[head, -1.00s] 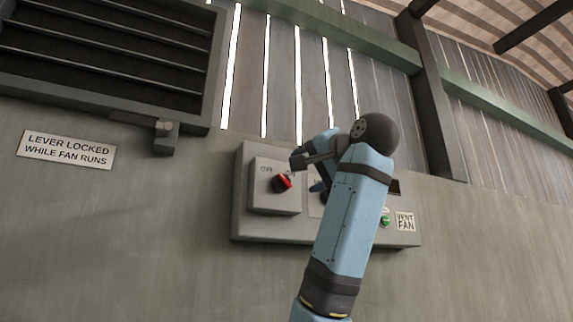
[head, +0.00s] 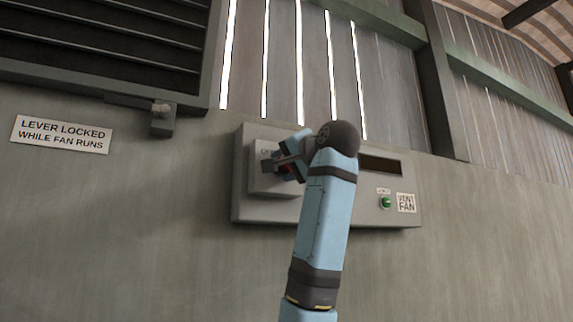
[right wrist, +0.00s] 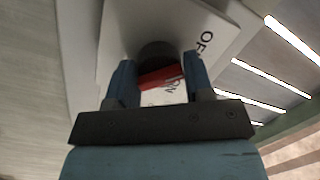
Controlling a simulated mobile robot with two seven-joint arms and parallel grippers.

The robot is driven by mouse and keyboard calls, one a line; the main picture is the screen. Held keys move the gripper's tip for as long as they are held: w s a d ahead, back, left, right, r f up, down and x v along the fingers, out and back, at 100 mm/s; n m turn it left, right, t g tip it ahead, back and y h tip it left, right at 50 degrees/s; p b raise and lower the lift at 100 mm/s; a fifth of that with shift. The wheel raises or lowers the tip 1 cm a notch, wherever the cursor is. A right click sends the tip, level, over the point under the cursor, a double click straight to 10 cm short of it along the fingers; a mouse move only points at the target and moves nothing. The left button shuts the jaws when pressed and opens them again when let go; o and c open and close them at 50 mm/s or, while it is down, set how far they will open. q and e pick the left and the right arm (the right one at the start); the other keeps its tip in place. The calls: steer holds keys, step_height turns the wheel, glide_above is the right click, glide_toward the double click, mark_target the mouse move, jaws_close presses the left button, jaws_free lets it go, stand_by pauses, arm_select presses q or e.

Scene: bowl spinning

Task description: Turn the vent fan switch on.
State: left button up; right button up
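The switch is a round dark knob with a red bar (right wrist: 160,77), on a pale plate marked "OFF" and "ON" in the right wrist view. My right gripper (right wrist: 160,85) has its blue fingers spread on either side of the knob. The red bar spans most of the gap; I cannot tell whether the fingers touch it. In the head view my right gripper (head: 280,164) is in front of the switch box (head: 262,139) and hides most of the knob. My left gripper is not in view.
The grey panel (head: 345,217) also carries a green light (head: 386,202), a dark display slot (head: 381,165) and a "VENT FAN" label (head: 406,203). A louvred vent (head: 100,45) with a lever latch (head: 162,118) and a "LEVER LOCKED WHILE FAN RUNS" sign (head: 62,134) are at left.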

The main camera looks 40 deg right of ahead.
steer(key=shift+c, duration=1.1)
